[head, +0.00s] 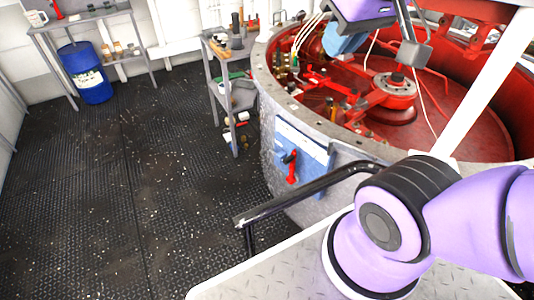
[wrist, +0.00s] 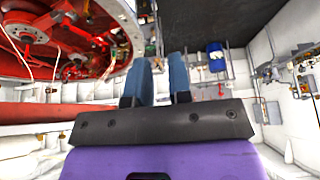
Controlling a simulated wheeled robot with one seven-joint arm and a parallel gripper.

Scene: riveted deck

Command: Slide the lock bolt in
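A light-blue plate (head: 308,148) is fixed to the outer wall of the large round grey housing. On it is a small latch with a black part and a red handle (head: 291,170) hanging down; this looks like the lock bolt, but its exact position is too small to tell. My gripper (wrist: 161,62) shows in the wrist view with its two blue fingers apart and nothing between them. In the head view my gripper (head: 343,40) is at the top, over the housing's open red interior, above and away from the latch. The latch cannot be made out in the wrist view.
The round housing's rim (head: 268,80) and a black handrail (head: 300,194) lie around the latch. A grey shelf stand (head: 212,75) with tools stands left of the housing. A blue barrel (head: 85,72) stands farther back. The dark floor (head: 130,180) at left is mostly clear.

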